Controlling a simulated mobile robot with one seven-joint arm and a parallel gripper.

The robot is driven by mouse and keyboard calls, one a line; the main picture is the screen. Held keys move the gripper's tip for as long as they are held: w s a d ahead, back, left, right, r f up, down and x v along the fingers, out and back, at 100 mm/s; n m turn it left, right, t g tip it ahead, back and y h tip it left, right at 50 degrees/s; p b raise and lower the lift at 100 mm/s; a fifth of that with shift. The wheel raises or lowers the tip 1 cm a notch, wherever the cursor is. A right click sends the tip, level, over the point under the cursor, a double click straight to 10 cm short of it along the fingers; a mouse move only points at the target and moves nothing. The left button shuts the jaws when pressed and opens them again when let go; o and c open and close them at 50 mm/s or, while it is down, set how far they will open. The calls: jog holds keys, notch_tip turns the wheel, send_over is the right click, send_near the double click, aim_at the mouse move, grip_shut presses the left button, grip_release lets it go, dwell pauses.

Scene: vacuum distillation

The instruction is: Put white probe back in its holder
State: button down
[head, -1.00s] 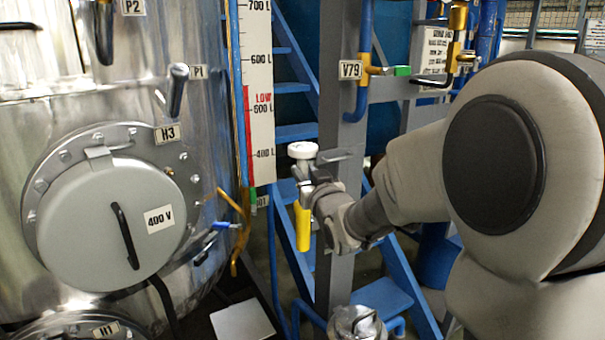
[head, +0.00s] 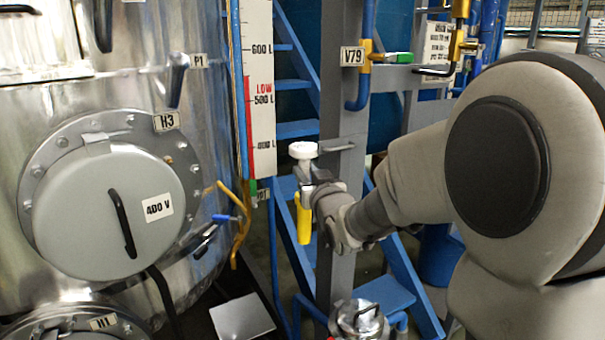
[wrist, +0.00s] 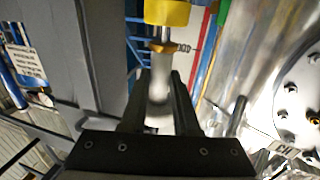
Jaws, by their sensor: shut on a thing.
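The white probe (head: 303,150) is upright in the head view, with a round white head on top and a yellow lower part (head: 303,222) hanging below. My gripper (head: 308,188) is shut on it between the white head and the yellow part. In the wrist view, the white section (wrist: 159,88) stands between my two dark fingers (wrist: 159,105), with the yellow part (wrist: 167,12) at the top edge. The probe is held in the air before the grey column (head: 341,225). I cannot make out its holder with certainty; a grey bracket (head: 337,148) sticks out from the column near the white head.
A steel tank (head: 200,110) with a round hatch (head: 85,215) fills the left. A level scale (head: 261,120) and blue ladder (head: 296,130) stand behind the probe. Valve V79 (head: 390,58) is on the column above. A small metal vessel (head: 358,318) is below.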

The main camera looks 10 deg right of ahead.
jog(key=shift+f+b, duration=0.8)
jog(key=shift+b, duration=0.05)
jog(key=c, duration=0.6)
grip_release()
jog(key=shift+s, duration=0.1)
